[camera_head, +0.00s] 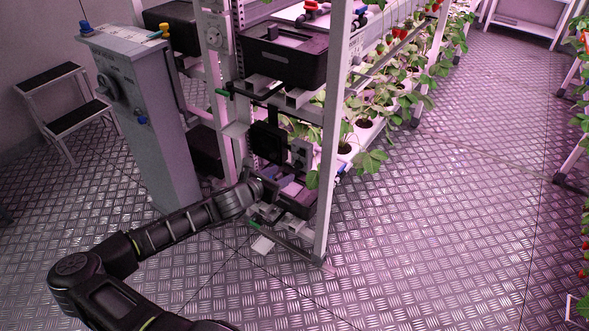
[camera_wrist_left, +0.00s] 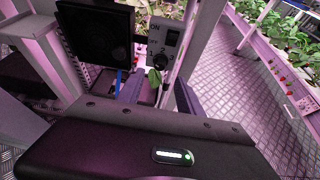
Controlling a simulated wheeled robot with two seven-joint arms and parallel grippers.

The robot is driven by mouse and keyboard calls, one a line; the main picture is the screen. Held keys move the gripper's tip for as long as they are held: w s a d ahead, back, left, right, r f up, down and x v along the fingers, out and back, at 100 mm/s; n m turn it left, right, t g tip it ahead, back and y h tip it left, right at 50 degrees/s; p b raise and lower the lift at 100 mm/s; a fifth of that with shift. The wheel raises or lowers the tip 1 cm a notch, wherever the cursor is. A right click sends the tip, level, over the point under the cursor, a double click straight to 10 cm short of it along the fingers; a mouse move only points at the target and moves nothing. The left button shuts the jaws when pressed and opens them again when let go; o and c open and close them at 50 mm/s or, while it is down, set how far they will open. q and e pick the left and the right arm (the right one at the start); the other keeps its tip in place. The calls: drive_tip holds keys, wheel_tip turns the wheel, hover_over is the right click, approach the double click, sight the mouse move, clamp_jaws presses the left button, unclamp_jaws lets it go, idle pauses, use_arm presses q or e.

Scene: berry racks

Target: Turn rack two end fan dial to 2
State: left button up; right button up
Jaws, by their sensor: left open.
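The end fan control box (camera_head: 300,152) is a small grey box on the rack's end frame, beside the black square fan (camera_head: 268,138). In the left wrist view the box (camera_wrist_left: 178,30) shows an "ON" mark, a dark rocker switch (camera_wrist_left: 172,38) and a dark round dial (camera_wrist_left: 162,60) below it. The dial's pointer setting is too small to read. My left gripper (camera_head: 284,184) is low at the rack end, below the box. In the wrist view its two fingers (camera_wrist_left: 158,94) are apart, with the dial just beyond the gap. My right gripper is not in view.
A green leaf-like piece (camera_wrist_left: 154,76) shows between the fingers, below the dial. The white rack post (camera_head: 335,120) stands close on the right. A grey cabinet (camera_head: 145,120) with a large knob and a step stool (camera_head: 62,100) are left. The aisle floor (camera_head: 450,220) is clear.

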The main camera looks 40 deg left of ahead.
sight(295, 167)
use_arm(q)
drive_tip(key=shift+w, duration=0.1)
drive_tip(key=x, duration=0.7)
drive_tip(key=shift+w+f+b, duration=0.25)
drive_tip(key=shift+b, duration=0.15)
clamp_jaws()
